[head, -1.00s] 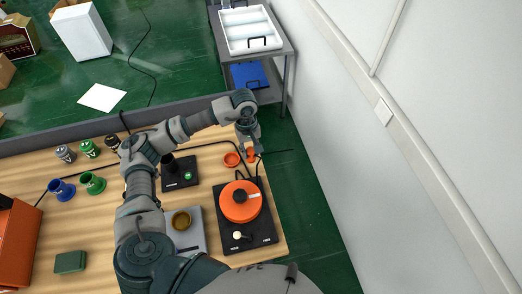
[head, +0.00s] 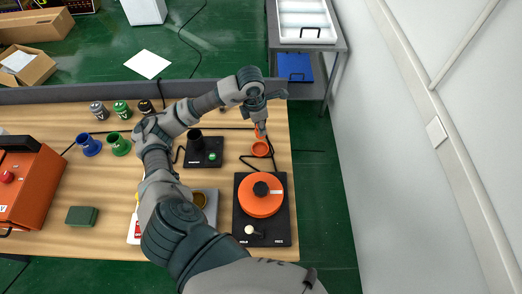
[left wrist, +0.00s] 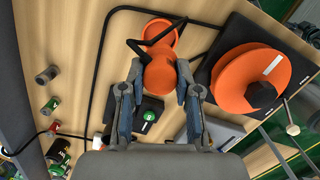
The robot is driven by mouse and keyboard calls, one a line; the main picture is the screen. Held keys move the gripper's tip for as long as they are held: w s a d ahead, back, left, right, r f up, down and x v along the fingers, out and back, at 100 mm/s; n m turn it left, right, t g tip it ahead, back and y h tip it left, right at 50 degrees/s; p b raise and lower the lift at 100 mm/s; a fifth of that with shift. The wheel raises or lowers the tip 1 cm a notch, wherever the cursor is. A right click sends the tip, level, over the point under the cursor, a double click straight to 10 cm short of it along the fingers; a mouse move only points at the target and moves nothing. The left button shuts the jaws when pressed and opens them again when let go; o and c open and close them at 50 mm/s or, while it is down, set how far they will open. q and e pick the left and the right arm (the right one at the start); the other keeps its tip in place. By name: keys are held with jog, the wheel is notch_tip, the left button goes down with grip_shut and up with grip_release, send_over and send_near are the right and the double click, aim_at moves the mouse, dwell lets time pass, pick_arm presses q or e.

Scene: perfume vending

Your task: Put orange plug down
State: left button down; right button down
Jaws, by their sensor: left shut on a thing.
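My left gripper (head: 260,122) is shut on the orange plug (head: 260,132), near the right end of the wooden table. In the left wrist view the plug (left wrist: 158,76) sits between the two fingers of my left gripper (left wrist: 160,66). An orange cup-like piece (head: 260,149) lies just in front of the plug in the head view, and beyond it in the wrist view (left wrist: 161,36). Whether the plug touches the table cannot be told. My right gripper is not in view.
A black device with a round orange top (head: 262,196) stands at the table's right front. A black base with a green button (head: 204,153) is to the left. Blue (head: 89,145) and green (head: 119,144) funnels stand farther left. A black cable (left wrist: 92,75) runs across the table.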

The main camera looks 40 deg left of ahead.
pick_arm(q)
jog(key=shift+n, duration=0.3)
jog(key=f, duration=0.5)
jog(key=shift+a+f, duration=0.25)
jog(key=shift+f, duration=0.05)
jog(key=shift+d+f, duration=0.2)
jog(key=shift+f, duration=0.45)
notch_tip(320, 180, down, 3)
jog(key=shift+f, duration=0.1)
jog(key=shift+a, duration=0.15)
jog(key=c, duration=0.8)
grip_release()
jog(key=shift+a, duration=0.1)
